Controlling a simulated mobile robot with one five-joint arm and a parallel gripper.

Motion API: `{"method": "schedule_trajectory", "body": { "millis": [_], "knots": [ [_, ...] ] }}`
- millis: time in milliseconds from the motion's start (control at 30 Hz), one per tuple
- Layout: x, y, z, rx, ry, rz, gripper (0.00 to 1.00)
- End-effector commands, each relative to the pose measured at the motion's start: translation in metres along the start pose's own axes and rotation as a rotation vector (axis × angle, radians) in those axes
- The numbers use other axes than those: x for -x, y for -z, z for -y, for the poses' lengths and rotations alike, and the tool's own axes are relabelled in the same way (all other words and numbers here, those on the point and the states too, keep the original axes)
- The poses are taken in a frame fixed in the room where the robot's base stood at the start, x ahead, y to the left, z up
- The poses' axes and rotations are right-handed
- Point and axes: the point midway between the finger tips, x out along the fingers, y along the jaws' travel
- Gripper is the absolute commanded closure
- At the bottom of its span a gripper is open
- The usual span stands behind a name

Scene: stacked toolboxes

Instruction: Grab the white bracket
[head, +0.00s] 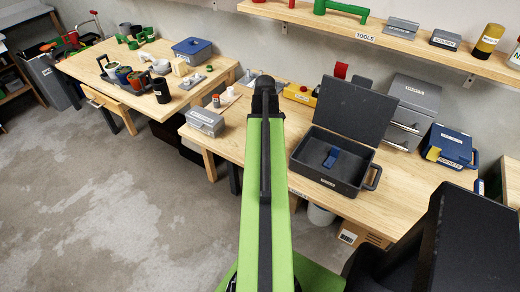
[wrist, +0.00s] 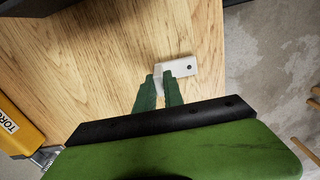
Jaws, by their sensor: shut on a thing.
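My gripper (wrist: 160,84) has two green fingers, shut on the near left part of the bracket. The bracket's right part sticks out beyond the fingertips. I cannot tell whether it still touches the table. In the head view my green arm reaches over the workbench and hides the gripper and the bracket.
A yellow box (wrist: 18,125) lies left of my gripper in the wrist view. An open dark toolbox (head: 325,178) with a blue piece inside stands right of my arm. A grey labelled box (head: 205,122) stands to the left. The table edge is near the bracket's right.

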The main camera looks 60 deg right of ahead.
Motion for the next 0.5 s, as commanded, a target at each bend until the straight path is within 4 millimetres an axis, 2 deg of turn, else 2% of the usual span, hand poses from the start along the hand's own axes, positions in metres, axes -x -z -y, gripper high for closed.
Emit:
{"method": "schedule_trajectory", "body": {
  "millis": [333,500],
  "knots": [
    [0.001,0.0,0.0,0.001,0.0,0.0,1.0],
    [0.014,0.0,0.0,0.001,0.0,0.0,1.0]
  ]
}}
